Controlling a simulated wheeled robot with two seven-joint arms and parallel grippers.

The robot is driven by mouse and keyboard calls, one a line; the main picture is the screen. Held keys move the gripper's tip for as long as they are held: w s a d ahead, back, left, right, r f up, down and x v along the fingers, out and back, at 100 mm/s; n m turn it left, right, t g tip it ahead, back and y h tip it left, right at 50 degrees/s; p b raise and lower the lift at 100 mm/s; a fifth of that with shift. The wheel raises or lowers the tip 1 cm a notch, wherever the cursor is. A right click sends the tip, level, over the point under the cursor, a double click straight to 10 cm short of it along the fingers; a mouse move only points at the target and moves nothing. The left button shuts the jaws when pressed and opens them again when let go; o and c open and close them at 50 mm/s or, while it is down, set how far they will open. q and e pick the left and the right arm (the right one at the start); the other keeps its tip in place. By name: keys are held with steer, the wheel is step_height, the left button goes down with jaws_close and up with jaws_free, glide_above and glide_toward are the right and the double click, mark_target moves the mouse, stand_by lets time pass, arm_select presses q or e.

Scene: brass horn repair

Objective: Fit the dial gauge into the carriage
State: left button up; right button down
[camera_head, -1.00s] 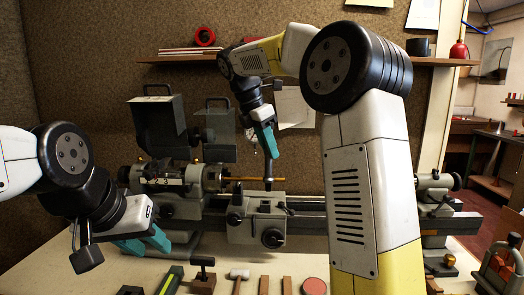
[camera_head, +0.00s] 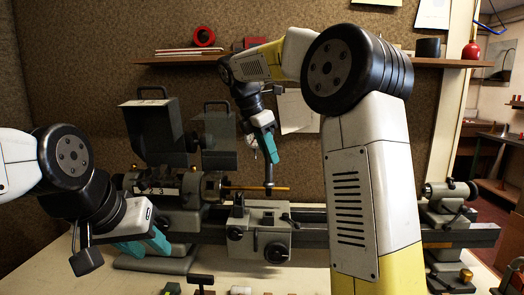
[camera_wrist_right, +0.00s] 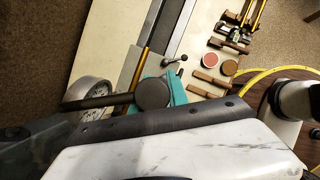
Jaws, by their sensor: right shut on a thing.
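The carriage (camera_head: 255,222) is a grey block with knobs on the lathe bed, seen in the head view. My right gripper (camera_head: 270,155) is above it, teal fingers pointing down. In the right wrist view its fingers (camera_wrist_right: 176,90) are shut on the dial gauge, whose round white face (camera_wrist_right: 92,94) shows at the left, partly covered by a dark rod. My left gripper (camera_head: 143,246) is open and empty at the lathe's left front.
A thin brass rod (camera_head: 250,188) runs from the chuck (camera_head: 212,187) over the carriage. The tailstock (camera_head: 447,200) is at the right. Small tools and a red disc (camera_wrist_right: 210,60) lie on the bench in front. A shelf (camera_head: 180,61) crosses the back wall.

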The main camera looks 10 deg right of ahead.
mark_target(269, 182)
steer(key=shift+f, duration=4.45)
steer(key=c, duration=1.2)
jaws_free()
steer(key=shift+s+f, duration=0.1)
